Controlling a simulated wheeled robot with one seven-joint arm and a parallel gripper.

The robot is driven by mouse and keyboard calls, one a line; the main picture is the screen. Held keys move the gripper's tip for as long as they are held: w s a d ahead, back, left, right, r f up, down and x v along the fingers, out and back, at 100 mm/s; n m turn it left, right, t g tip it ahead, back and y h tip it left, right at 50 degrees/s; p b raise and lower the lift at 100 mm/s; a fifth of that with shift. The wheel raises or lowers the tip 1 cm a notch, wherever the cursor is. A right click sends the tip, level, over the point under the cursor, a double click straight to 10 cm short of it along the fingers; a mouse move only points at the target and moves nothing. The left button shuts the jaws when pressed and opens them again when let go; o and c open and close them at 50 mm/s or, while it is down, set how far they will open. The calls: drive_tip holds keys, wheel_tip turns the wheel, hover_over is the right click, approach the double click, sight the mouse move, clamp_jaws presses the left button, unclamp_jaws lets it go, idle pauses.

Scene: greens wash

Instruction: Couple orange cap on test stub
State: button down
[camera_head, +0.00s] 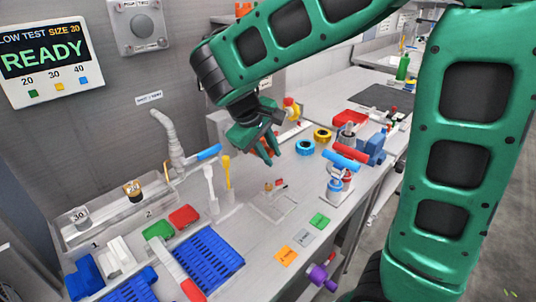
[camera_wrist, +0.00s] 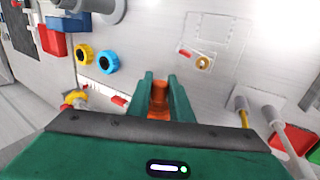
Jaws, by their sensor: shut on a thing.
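My gripper (camera_head: 265,152) hangs above the counter, left of the blue and yellow rings. In the wrist view my gripper (camera_wrist: 161,100) is shut on an orange piece, which I take to be the orange cap (camera_wrist: 158,103). It sits between the green fingers and its lower part is hidden. In the head view only red-orange bits show at the fingertips. I cannot tell for sure which thing is the test stub. A clear trough at the left holds a grey fitting marked 30 (camera_head: 80,215) and a brass-topped fitting (camera_head: 133,189), both apart from my gripper.
A grey spout (camera_head: 168,135) with a blue lever stands behind the trough. White and yellow brushes (camera_head: 227,172) stand upright. A blue ring (camera_head: 305,147) and yellow ring (camera_head: 322,134) lie right. A blue basket (camera_head: 205,262) is in front.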

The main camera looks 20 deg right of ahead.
drive_tip(key=shift+w+a, duration=0.3)
drive_tip(key=shift+w, duration=0.4)
drive_tip(key=shift+w+a, duration=0.25)
drive_tip(key=shift+w, duration=0.5)
drive_tip(key=shift+w+a, duration=0.3)
drive_tip(key=shift+w, duration=0.4)
drive_tip(key=shift+w+a, duration=0.15)
drive_tip(key=shift+w+a, duration=0.3)
drive_tip(key=shift+w, duration=0.4)
drive_tip(key=shift+w+a, duration=0.25)
drive_tip(key=shift+w, duration=0.45)
drive_tip(key=shift+w+a, duration=0.3)
drive_tip(key=shift+w, duration=0.4)
drive_tip(key=c, duration=1.5)
unclamp_jaws()
